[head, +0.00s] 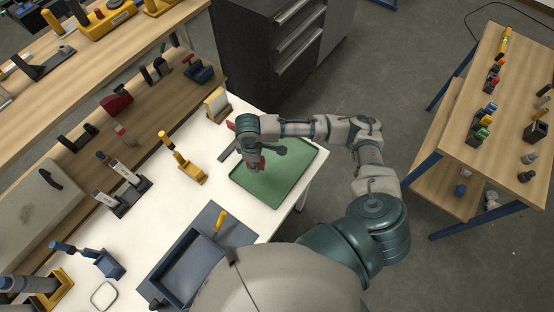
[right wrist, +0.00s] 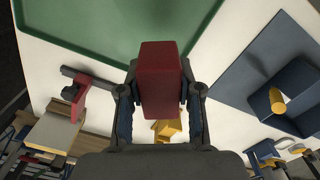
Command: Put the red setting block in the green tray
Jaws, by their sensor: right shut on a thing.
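The red setting block (right wrist: 160,78) is held between the two fingers of my right gripper (right wrist: 161,92) in the right wrist view. In the head view the block (head: 260,164) shows as a small red patch under my right wrist, at the left part of the green tray (head: 288,180). The tray lies flat on the white tabletop, and its visible floor looks empty. In the wrist view the tray (right wrist: 110,25) fills the top, beyond the block. The gap between block and tray cannot be told. My left gripper is not in view.
A grey bar with a red part (right wrist: 78,98) lies beside the tray. A yellow clamp-like tool (head: 188,170) and a dark blue open bin (head: 192,262) stand on the white table. A wooden bench (head: 480,140) with small tools stands across the floor at right.

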